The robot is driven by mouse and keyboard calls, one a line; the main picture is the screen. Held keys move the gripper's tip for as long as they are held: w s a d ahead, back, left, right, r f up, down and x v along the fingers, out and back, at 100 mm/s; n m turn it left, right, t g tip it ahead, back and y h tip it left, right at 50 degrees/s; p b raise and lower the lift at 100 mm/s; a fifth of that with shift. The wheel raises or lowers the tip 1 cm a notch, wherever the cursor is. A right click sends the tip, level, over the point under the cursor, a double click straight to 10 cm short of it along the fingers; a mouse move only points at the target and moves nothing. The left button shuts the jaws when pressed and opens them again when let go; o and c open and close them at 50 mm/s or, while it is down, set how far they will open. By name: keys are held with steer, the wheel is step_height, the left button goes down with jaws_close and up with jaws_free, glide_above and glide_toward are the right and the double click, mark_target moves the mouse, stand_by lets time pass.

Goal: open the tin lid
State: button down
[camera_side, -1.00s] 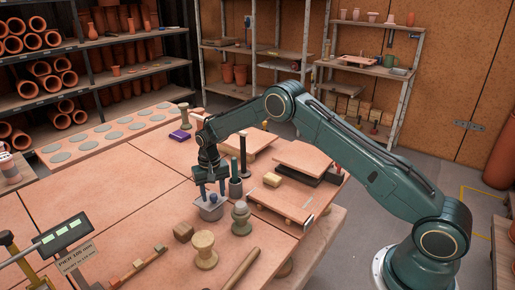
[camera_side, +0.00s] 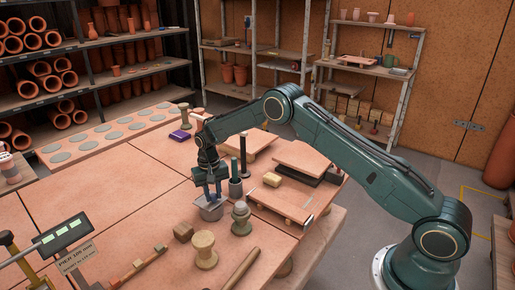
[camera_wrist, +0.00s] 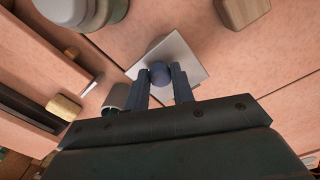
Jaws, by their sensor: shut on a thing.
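The small grey tin (camera_side: 211,212) stands on the pink tabletop, left of the grey-green jar. Its pale square lid (camera_wrist: 188,52) fills the middle of the wrist view and carries a round blue knob (camera_wrist: 159,75). My gripper (camera_side: 213,194) points down over the tin, and its two fingers are shut on the lid's knob, as the wrist view also shows (camera_wrist: 160,72). The lid appears to rest on the tin. The side view is too small to show whether there is a gap, and the fingers hide part of the knob there.
Stacked boards (camera_side: 288,199) lie farther right.

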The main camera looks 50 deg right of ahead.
steer(key=shift+w+r, duration=0.1)
steer(key=shift+w, duration=0.1)
steer(key=shift+w+r+g, duration=0.2)
steer(key=shift+w+g, duration=0.05)
steer(key=shift+g, duration=0.35)
steer(key=shift+w+d+r+g, duration=0.15)
steer(key=shift+w+r+g, duration=0.15)
steer(key=shift+g, duration=0.2)
steer(key=shift+r+g, duration=0.15)
steer(key=shift+g, duration=0.15)
steer(key=c, duration=1.2)
jaws_free()
steer(key=shift+o, duration=0.2)
